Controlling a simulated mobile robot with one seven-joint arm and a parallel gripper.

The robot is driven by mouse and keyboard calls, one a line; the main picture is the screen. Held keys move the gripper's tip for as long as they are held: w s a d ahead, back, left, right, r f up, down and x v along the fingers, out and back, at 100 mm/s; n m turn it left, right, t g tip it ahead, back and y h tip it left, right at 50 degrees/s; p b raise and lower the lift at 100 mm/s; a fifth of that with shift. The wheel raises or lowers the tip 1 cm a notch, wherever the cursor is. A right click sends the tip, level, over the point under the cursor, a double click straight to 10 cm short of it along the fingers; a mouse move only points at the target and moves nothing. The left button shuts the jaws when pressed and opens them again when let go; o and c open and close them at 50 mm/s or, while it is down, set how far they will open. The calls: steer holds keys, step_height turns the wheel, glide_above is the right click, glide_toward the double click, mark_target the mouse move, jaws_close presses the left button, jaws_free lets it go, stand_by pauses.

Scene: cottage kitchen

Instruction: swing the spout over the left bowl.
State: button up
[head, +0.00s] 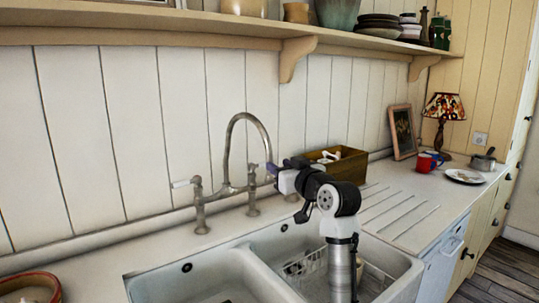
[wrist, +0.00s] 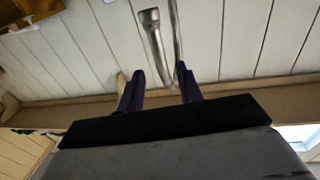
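The metal gooseneck spout (head: 246,115) rises from the bridge tap and arches to the right in the head view. Its outlet end is beside or behind my gripper (head: 271,169). The wrist view is upside down and shows the spout (wrist: 156,45) in the gap between the two dark fingers of my gripper (wrist: 160,88). The fingers are apart, with space on both sides of the pipe. I cannot tell whether the pipe is within their reach in depth. The left bowl (head: 190,277) is at the front left, with the right bowl (head: 262,246) beside it.
A white tap handle (head: 184,183) stands left of the spout. A wire rack (head: 305,266) sits in the right bowl. A wooden box (head: 345,166) stands behind my arm. A shelf (head: 200,36) runs above. The wall is close behind the tap.

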mark_target(269, 159)
steer(key=p+x, duration=0.1)
steer(key=x, duration=0.5)
steer(key=shift+w+a+p, duration=0.1)
steer(key=shift+w+p, duration=0.05)
steer(key=shift+p, duration=0.2)
steer(key=shift+c, duration=0.3)
jaws_close()
